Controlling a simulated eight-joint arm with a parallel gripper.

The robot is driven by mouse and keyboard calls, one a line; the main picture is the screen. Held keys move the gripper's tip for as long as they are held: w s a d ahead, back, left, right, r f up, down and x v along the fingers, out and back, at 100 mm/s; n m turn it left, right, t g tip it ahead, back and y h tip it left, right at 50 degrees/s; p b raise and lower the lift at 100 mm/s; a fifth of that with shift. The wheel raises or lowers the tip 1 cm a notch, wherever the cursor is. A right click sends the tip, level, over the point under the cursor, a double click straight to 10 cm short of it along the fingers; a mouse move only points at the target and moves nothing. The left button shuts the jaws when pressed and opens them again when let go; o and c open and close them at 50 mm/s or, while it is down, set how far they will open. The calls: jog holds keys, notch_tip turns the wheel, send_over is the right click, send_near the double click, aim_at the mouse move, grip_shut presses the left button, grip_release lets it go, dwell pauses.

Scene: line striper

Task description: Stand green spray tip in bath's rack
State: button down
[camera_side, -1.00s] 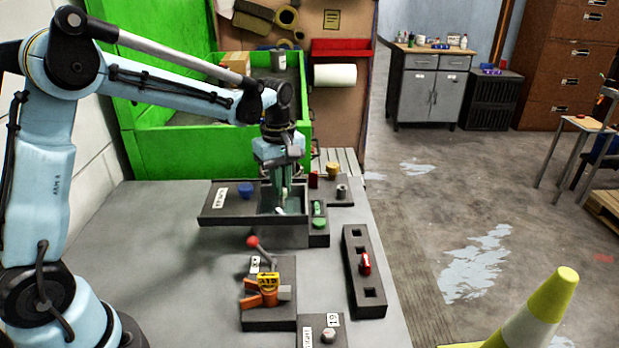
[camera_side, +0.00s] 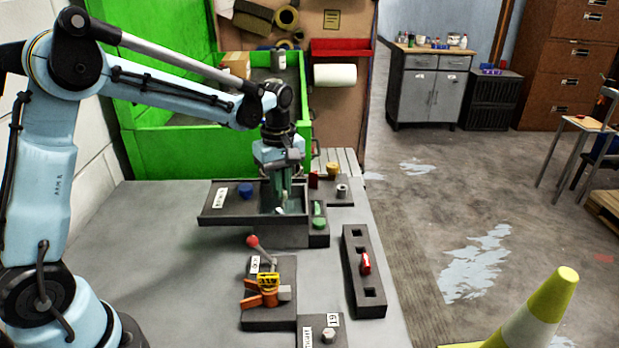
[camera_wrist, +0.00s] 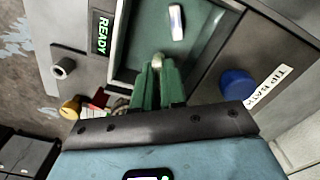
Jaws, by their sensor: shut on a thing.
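My gripper (camera_side: 283,198) points down over the right part of the dark-rimmed bath (camera_side: 240,219), labelled TIP BATH in the wrist view. Its green fingers are shut on a small pale greenish spray tip (camera_wrist: 157,60), mostly hidden between them. The fingertips are over the bath's green interior (camera_wrist: 146,35); I cannot tell whether the tip touches the bottom. A white piece (camera_wrist: 177,22) lies in the bath, apart from the fingers. No rack is clearly visible inside the bath; the gripper hides part of it.
A blue knob (camera_side: 246,190) stands on the bath's left part. A green READY display (camera_wrist: 103,32) is beside the bath. A dark block with square holes (camera_side: 353,240) holds a red piece (camera_side: 365,263). A red-knobbed lever (camera_side: 253,241) and orange valve (camera_side: 262,296) stand nearer the front.

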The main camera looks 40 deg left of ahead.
jog(key=shift+f, duration=1.1)
jog(key=c, duration=1.1)
grip_release()
jog(key=shift+o, duration=0.3)
jog(key=shift+o, duration=1.2)
jog(key=shift+r, duration=3.5)
